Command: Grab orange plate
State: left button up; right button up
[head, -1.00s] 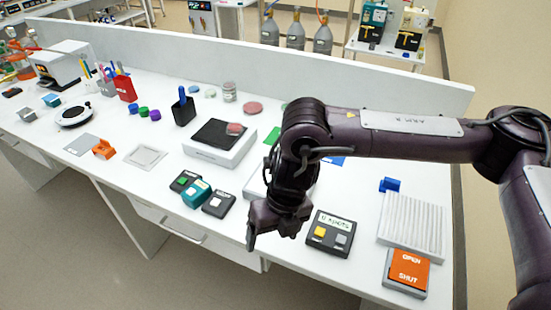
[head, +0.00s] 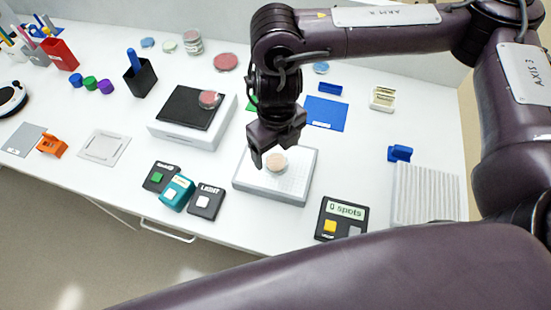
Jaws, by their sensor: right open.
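A small round pale-orange plate (head: 276,162) lies on a white, low box with a light top (head: 301,187), in the middle of the head view. My right gripper (head: 275,150) points down just above and behind the plate, its jaws apart and empty. One finger hangs by the plate's left side; I cannot tell whether it touches. The gripper covers the back part of the box. My left gripper is not in view.
A black-topped box (head: 187,135) with a red plate (head: 210,99) stands to the left. In front are three button boxes (head: 176,192) and a "0 spots" counter (head: 341,218). A ridged white rack (head: 427,193) stands right. More plates (head: 226,62) lie at the back.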

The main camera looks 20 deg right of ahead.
aim_at(277, 162)
notch_tip(277, 162, down, 2)
jog(key=shift+w+f, duration=0.1)
jog(key=shift+w, duration=0.05)
notch_tip(277, 162, down, 3)
jog(key=shift+d+r, duration=0.1)
jog(key=shift+r, duration=0.1)
jog(key=shift+f, duration=0.15)
jog(key=shift+c, duration=1.5)
jog(key=c, duration=0.8)
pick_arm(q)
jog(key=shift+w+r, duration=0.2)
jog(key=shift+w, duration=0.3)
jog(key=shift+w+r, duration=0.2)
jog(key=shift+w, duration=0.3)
pick_arm(e)
jog(key=shift+c, duration=0.2)
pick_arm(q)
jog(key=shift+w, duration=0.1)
